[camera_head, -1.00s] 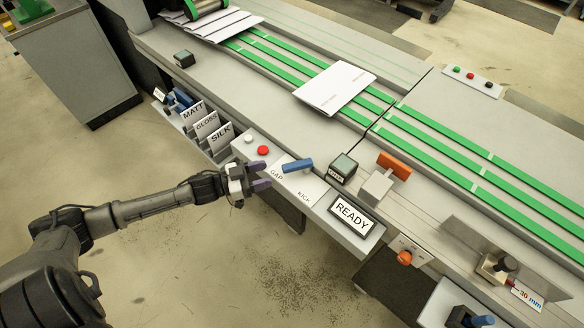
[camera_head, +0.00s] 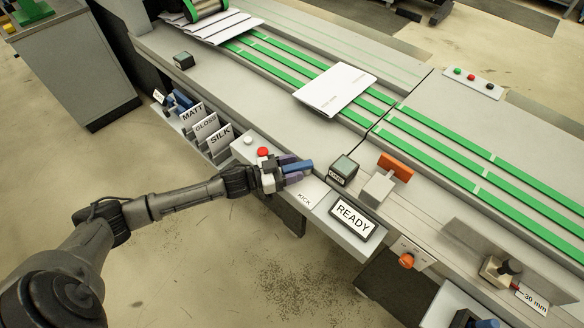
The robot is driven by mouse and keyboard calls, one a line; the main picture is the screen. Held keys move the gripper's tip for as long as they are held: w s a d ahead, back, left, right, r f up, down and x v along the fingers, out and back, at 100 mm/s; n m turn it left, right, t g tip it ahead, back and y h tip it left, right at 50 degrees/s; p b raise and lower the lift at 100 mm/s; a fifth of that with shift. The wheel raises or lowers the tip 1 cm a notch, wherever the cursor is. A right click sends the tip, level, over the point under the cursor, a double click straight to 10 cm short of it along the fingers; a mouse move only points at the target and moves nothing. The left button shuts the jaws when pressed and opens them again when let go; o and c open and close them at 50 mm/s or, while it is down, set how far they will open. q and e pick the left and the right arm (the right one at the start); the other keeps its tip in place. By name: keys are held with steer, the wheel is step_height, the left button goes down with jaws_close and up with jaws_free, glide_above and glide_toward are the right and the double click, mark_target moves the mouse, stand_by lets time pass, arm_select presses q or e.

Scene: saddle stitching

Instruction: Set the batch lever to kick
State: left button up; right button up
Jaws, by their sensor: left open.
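The blue batch lever (camera_head: 299,166) sits on the grey control panel, beside the KICK label (camera_head: 305,199). The GAP label is hidden behind my left gripper. My left gripper (camera_head: 296,172) is open at the lever, with its purple fingers around or beside it; I cannot tell whether they touch. The lever's handle still points right, toward the dark button box. The READY display (camera_head: 352,217) stands at the right end of the panel. My right gripper is not in view.
A red button (camera_head: 262,152) and a white button (camera_head: 248,140) are close behind my gripper. A dark button box (camera_head: 342,171) and an orange-topped block (camera_head: 395,167) stand to the right. A folded sheet (camera_head: 335,88) lies on the green belts. The floor in front is clear.

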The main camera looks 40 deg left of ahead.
arm_select(q)
steer(key=shift+c, duration=0.2)
jaws_close()
stand_by(0.4)
